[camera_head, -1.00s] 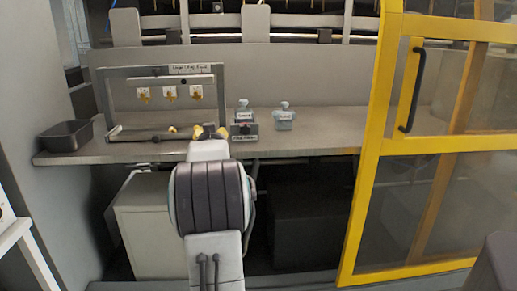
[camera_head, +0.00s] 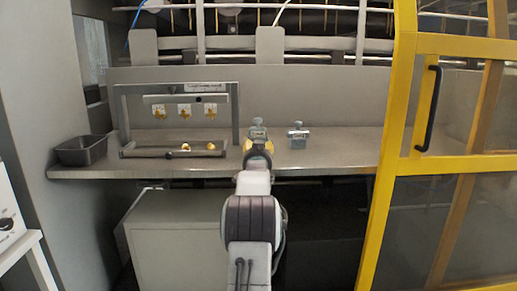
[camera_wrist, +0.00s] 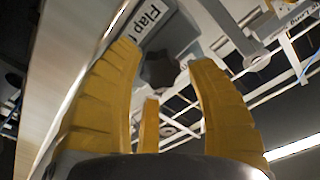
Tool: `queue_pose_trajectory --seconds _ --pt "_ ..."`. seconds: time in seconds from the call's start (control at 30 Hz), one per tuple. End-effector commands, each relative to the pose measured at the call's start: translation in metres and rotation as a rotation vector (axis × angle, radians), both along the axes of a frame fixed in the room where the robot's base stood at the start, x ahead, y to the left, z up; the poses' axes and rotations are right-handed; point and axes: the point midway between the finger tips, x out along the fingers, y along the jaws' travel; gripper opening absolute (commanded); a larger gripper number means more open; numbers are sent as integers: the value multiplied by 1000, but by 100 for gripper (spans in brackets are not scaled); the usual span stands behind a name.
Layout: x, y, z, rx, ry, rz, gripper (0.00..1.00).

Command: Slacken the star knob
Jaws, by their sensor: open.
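A dark star knob (camera_wrist: 158,70) shows in the wrist view, on a grey block with a white label (camera_wrist: 152,22) that begins "Flap". My gripper (camera_wrist: 166,58) has its yellow fingers spread, with the knob seen in the gap between the fingertips. I cannot tell how far the fingertips are from the knob, and no finger is seen closed on it. In the head view my gripper (camera_head: 258,152) is at the bench's front edge and hides the block and knob.
Two small grey-blue fixtures, one behind my gripper (camera_head: 257,131) and one to its right (camera_head: 298,136), stand on the bench (camera_head: 345,150). A frame with hanging yellow parts (camera_head: 186,98) and a dark tray (camera_head: 82,150) are left. A yellow-framed door (camera_head: 388,150) bounds the right.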

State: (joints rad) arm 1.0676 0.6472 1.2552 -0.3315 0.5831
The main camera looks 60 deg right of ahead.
Motion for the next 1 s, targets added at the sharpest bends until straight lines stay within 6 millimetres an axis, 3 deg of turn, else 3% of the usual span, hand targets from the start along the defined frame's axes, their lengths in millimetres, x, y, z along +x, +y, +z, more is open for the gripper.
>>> queue_pose_trajectory --seconds 0.3,0.73,1.0 --pt "7 -12 0 0 0 0 50" --pt "8 -14 0 0 0 0 51" --pt "8 -14 0 0 0 0 27"
